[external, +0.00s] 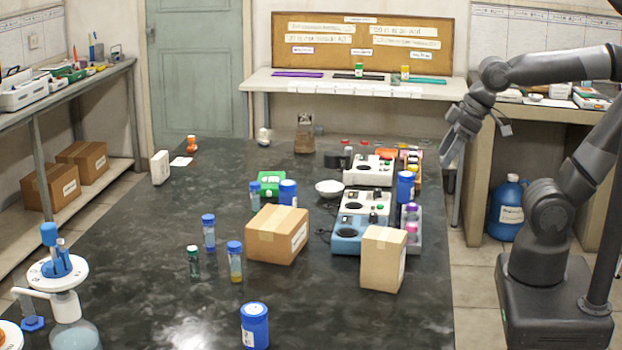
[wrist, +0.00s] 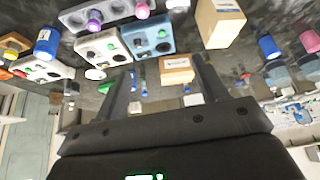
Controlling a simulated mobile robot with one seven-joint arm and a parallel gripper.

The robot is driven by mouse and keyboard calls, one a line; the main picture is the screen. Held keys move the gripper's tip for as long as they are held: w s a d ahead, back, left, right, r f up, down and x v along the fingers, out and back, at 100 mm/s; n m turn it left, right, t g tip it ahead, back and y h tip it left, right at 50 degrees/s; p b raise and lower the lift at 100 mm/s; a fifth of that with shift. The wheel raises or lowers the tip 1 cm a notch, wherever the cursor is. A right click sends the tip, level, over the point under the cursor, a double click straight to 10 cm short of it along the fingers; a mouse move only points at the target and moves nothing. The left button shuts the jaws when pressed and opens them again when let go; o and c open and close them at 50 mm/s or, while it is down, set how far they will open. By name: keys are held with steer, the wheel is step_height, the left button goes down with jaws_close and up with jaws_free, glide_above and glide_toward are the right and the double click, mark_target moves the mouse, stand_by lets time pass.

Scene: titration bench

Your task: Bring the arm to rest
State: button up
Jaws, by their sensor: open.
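My arm (external: 590,145) rises from its dark base at the right and reaches left above the right edge of the black bench. My gripper (external: 446,160) hangs at its end, tilted downward, in the air to the right of the instruments. In the wrist view my gripper (wrist: 162,75) shows two dark fingers spread apart with nothing held between them. The bench and its objects appear upside down beyond the fingers there. The gripper touches nothing that I can see.
The black bench (external: 130,235) holds cardboard boxes (external: 277,235) (external: 383,258), white and blue instruments (external: 370,170), a white bowl (external: 329,188) and several blue-capped bottles (external: 255,325). A blue jug (external: 507,205) stands on the floor near my base. The bench's left middle is clear.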

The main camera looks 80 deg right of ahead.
steer(key=shift+s+d+f, duration=0.2)
steer(key=shift+s+f, duration=0.1)
steer(key=shift+s, duration=0.25)
steer(key=shift+s+d+f, duration=0.2)
steer(key=shift+s+f, duration=0.05)
steer(key=shift+s, duration=0.25)
steer(key=shift+o, duration=0.3)
